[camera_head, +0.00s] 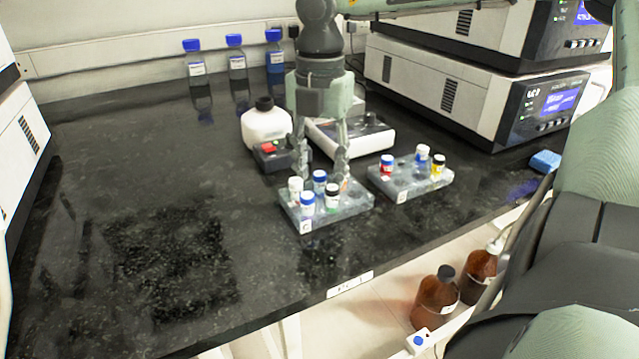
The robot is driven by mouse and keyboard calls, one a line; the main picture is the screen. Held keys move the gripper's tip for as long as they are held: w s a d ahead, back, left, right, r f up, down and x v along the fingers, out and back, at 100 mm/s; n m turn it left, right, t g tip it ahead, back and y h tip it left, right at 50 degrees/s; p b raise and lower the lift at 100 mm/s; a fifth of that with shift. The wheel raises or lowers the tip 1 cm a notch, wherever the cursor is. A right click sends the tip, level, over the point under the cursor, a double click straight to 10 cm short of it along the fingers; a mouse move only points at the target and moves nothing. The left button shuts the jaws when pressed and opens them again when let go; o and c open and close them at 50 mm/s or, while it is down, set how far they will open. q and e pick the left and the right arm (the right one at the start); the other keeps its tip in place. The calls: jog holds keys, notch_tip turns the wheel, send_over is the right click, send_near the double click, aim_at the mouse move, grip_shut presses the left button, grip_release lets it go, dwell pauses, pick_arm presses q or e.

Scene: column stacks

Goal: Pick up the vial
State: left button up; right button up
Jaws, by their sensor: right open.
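My right gripper (322,170) points down over the back part of the left vial rack (350,208), its two fingers apart. A bit of orange shows by the right fingertip, mostly hidden. I cannot tell whether the fingers touch any vial. My left gripper is not in view.
A white jug (265,122), a small dark device with a red top (272,155) and a white instrument (375,138) stand behind the racks. Stacked instruments (440,85) fill the back right. Blue-capped bottles (235,60) line the wall. The bench's left side is clear.

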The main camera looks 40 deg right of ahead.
jog(key=c, duration=0.9)
jog(key=shift+r, duration=0.15)
notch_tip(320, 180, up, 18)
jog(key=p, duration=0.1)
notch_tip(320, 180, up, 10)
jog(key=p, duration=0.1)
send_over(319, 173)
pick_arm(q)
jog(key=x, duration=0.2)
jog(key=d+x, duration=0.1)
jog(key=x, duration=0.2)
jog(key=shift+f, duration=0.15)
pick_arm(e)
jog(key=shift+s, duration=0.1)
